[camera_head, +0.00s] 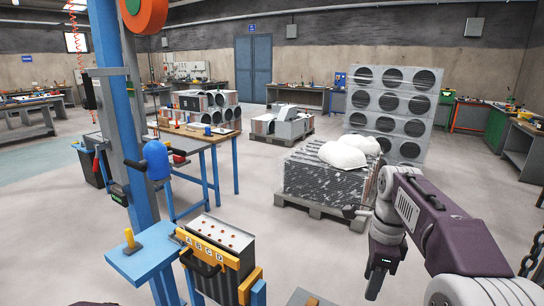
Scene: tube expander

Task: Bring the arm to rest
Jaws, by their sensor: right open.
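My right arm comes in from the lower right, purple and grey. Its right gripper (376,278) hangs pointing down over the open floor, open and with nothing seen in it. It is apart from the workstation at the left. A blue tool (156,159) hangs at the blue column (113,100). Below it stands a dark metal block with a pale top plate and rows of copper-coloured tube ends (213,236), behind a yellow lettered bar (207,250). My left gripper does not show.
A small blue stand (142,262) with a yellow peg (130,240) is left of the block. A workbench (190,133) stands behind. A loaded pallet (325,211) lies beyond my right gripper. Chains (531,255) hang at the right edge. Floor between block and right gripper is largely clear.

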